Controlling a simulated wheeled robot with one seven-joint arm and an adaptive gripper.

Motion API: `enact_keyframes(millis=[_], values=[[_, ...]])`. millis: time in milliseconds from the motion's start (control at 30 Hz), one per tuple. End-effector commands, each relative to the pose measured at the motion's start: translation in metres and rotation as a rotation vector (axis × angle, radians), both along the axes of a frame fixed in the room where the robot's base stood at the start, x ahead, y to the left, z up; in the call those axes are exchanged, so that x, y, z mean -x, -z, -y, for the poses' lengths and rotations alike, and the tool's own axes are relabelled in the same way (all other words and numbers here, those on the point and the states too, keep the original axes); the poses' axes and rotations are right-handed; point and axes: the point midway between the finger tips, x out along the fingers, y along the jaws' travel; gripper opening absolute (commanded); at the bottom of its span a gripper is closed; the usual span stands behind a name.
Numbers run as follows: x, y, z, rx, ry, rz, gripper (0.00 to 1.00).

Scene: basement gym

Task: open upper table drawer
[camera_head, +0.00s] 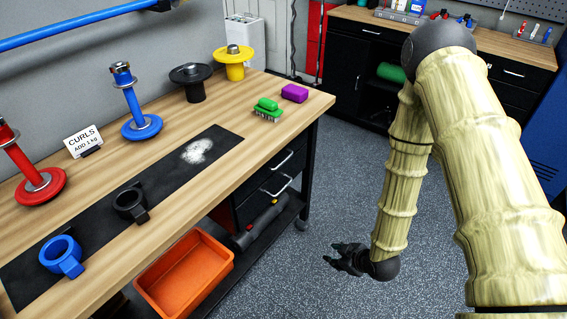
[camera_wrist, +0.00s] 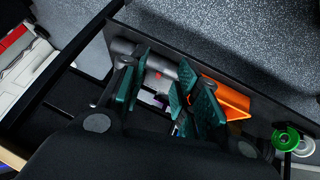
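The wooden-topped table (camera_head: 215,122) has a black drawer unit under its right end. The upper drawer (camera_head: 257,183) looks shut, with a silver bar handle (camera_head: 283,160) on its front. A second handle (camera_head: 277,187) sits just below, on the lower drawer, which also looks shut. My gripper (camera_head: 342,259) hangs to the right of the drawers and lower than both handles in the picture, over the floor and apart from the table. In the wrist view its teal-padded fingers (camera_wrist: 165,85) are spread with nothing held. No drawer handle can be made out clearly in that view.
An orange bin (camera_head: 188,272) and a grey cylindrical tool (camera_head: 260,225) lie on the low shelf below the drawers. Weights on posts, a green brush (camera_head: 267,108) and a purple block (camera_head: 295,93) stand on the tabletop. The grey floor (camera_head: 330,180) beside the drawers is clear.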

Motion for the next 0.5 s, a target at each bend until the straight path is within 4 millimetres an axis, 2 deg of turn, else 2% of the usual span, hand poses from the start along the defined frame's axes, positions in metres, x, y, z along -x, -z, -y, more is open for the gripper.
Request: enact_keyframes(millis=[33,100,200,333,500], values=[[-0.036,-0.012,-0.009,0.017,-0.113,0.121,0.32],[-0.076,-0.037,-0.023,0.052,-0.276,0.293,0.32],[-0.124,-0.076,-0.042,0.116,-0.492,0.538,0.32],[-0.167,-0.126,-0.063,0.208,-0.715,0.827,0.32],[-0.192,-0.171,-0.079,0.299,-0.890,1.078,0.32]])
